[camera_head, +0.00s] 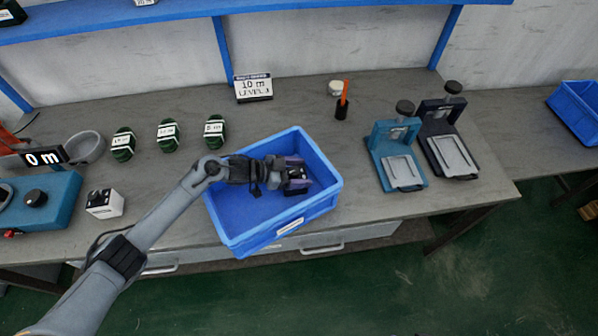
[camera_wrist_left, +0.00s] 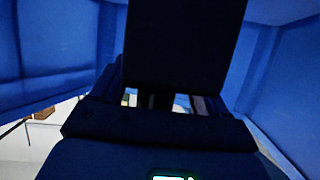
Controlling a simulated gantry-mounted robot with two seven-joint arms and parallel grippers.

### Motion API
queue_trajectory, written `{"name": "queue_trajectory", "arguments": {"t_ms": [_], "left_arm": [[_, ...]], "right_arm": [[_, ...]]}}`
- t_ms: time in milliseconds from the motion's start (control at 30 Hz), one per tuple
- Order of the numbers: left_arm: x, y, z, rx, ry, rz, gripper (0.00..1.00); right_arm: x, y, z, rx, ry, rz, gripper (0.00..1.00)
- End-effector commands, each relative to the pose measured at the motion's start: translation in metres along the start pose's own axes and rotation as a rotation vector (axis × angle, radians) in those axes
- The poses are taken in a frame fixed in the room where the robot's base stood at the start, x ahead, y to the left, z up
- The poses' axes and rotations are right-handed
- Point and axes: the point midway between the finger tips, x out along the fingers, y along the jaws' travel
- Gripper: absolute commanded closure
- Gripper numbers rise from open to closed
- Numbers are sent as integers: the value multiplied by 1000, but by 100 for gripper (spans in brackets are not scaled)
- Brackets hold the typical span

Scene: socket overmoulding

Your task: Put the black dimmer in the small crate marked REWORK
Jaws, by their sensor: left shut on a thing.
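My left gripper (camera_head: 292,180) reaches into a blue crate (camera_head: 240,238) at the front middle of the bench. It is shut on a dark block, which looks like the black dimmer and shows in the left wrist view (camera_wrist_left: 185,40). In the head view the fingers largely hide it, so I cannot tell whether it touches the crate floor. The crate has a pale label (camera_head: 290,227) on its front wall, too small to read. Blue crate walls surround the block in the left wrist view. My right gripper is not in view.
Several dark green rolls (camera_head: 167,134) lie behind the crate. A white cube (camera_head: 104,203) and a blue device (camera_head: 45,205) stand at left. Two clamp fixtures, one blue (camera_head: 396,160) and one dark (camera_head: 446,140), stand at right. Another blue crate (camera_head: 578,110) is far right.

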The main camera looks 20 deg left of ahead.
Motion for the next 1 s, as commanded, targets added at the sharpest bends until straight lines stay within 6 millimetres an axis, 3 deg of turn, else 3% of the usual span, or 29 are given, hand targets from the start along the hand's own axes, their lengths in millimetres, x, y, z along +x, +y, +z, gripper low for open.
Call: {"name": "queue_trajectory", "arguments": {"t_ms": [233,267,400,767,1000], "left_arm": [[1,0,2,0,1,-1,64],[1,0,2,0,0,-1,22],[1,0,2,0,0,0,1],[-3,0,-1,0,0,-1,0],[-37,-1,-2,2,-2,-2,0]], "right_arm": [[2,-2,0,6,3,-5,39],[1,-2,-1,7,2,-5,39],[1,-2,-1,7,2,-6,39],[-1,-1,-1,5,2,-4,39],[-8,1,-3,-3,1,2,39]]}}
